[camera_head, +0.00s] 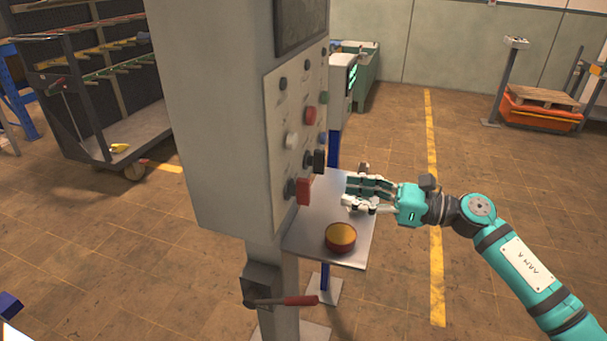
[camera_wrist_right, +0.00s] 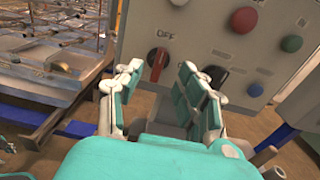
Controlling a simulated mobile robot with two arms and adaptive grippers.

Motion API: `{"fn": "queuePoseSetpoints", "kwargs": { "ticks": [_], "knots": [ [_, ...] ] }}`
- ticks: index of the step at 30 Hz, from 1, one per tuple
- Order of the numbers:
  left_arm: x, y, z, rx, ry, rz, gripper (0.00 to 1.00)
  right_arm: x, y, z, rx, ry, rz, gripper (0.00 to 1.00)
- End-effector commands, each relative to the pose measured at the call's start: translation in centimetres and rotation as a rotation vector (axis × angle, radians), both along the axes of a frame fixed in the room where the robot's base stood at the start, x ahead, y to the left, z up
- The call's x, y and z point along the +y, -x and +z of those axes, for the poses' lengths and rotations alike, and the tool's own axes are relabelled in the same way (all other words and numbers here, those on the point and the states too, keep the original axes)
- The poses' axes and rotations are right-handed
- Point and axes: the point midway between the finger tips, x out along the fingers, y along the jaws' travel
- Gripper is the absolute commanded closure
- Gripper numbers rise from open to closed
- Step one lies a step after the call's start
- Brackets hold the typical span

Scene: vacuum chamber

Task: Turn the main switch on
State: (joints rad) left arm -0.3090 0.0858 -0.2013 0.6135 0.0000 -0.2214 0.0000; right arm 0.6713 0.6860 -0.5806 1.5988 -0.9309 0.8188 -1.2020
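A grey control cabinet (camera_head: 215,120) has a light switch panel (camera_head: 280,110) on its right side. Low on the panel are a red rotary switch (camera_head: 303,191) and a black one (camera_head: 319,160). In the right wrist view the red switch (camera_wrist_right: 158,58) has an "OFF" label above it, and the black switch (camera_wrist_right: 215,75) is partly behind a finger. I cannot read which is the main switch. My right gripper (camera_head: 362,193) is just right of the panel; in the wrist view its fingers (camera_wrist_right: 160,70) are spread and empty, with the red switch seen between them. My left gripper is not in view.
A metal shelf (camera_head: 330,215) below the panel bears a round red-and-yellow item (camera_head: 340,237). A lever with a red handle (camera_head: 300,300) juts from the cabinet post. A dark rack cart (camera_head: 90,90) stands at the left. The floor to the right is mostly open.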

Motion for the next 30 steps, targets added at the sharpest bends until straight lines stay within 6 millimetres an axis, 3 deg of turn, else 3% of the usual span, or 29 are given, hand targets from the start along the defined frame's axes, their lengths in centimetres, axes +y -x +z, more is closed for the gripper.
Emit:
{"fn": "queuePoseSetpoints", "kwargs": {
  "ticks": [9, 15, 28, 30],
  "knots": [
    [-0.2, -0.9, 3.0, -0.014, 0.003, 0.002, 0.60, 6.7, -2.2, 0.4, 0.002, -0.004, 0.000, 0.62],
    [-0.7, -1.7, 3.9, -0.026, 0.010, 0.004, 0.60, 9.3, -3.1, 0.2, 0.004, -0.003, -0.002, 0.62],
    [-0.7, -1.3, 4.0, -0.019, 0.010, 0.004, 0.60, 10.2, -3.4, -0.1, 0.002, -0.002, -0.003, 0.62],
    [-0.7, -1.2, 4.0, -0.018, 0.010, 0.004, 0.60, 10.2, -3.4, -0.1, 0.003, -0.002, -0.003, 0.69]
  ]
}}
